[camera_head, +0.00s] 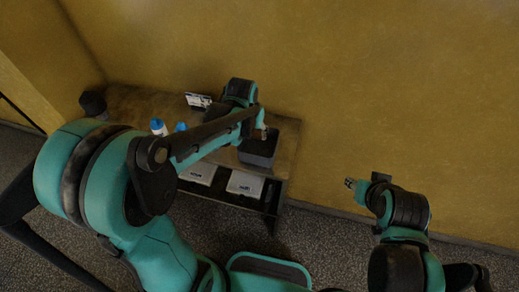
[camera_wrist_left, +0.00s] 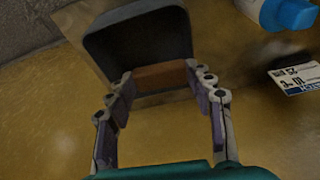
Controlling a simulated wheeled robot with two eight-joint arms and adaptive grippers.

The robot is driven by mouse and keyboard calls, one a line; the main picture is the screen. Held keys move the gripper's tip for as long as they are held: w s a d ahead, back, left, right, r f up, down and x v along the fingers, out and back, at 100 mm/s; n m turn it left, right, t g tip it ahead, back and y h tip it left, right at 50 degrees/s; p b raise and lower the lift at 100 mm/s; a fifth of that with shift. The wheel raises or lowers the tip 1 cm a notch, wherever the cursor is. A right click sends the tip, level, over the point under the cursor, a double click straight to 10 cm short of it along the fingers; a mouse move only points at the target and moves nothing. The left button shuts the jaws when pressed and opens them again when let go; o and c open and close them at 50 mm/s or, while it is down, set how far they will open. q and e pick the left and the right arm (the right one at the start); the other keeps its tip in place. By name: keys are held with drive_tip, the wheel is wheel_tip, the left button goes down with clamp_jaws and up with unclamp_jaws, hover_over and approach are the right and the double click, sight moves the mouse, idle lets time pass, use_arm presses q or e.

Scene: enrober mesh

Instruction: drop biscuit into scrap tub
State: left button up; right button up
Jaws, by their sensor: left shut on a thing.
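The reddish-brown biscuit (camera_wrist_left: 160,76) is between the fingertips of my left gripper (camera_wrist_left: 163,82) in the left wrist view. That gripper is shut on it. The dark grey scrap tub (camera_wrist_left: 135,38) shows behind the biscuit, which overlaps its lower edge in the picture. In the head view, my left gripper (camera_head: 264,133) is over the tub (camera_head: 259,153); the biscuit is too small to make out there. I cannot tell the height above the tub. My right gripper (camera_head: 350,183) is away from the table, in front of the wall, and its jaws are too small to judge.
The tub stands at the right end of a brown table (camera_head: 287,150). A blue-capped white bottle (camera_head: 158,126) and a white printed card (camera_head: 198,100) are left of it. Pale boxes (camera_head: 245,184) sit on a lower shelf. Free space lies right of the table.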

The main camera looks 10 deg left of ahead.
use_arm(q)
drive_tip(key=shift+f+b, duration=0.3)
drive_tip(key=shift+f, duration=0.5)
drive_tip(key=o, duration=0.9)
drive_tip(key=shift+r, duration=0.1)
drive_tip(key=v, duration=1.2)
drive_tip(key=shift+s, duration=0.1)
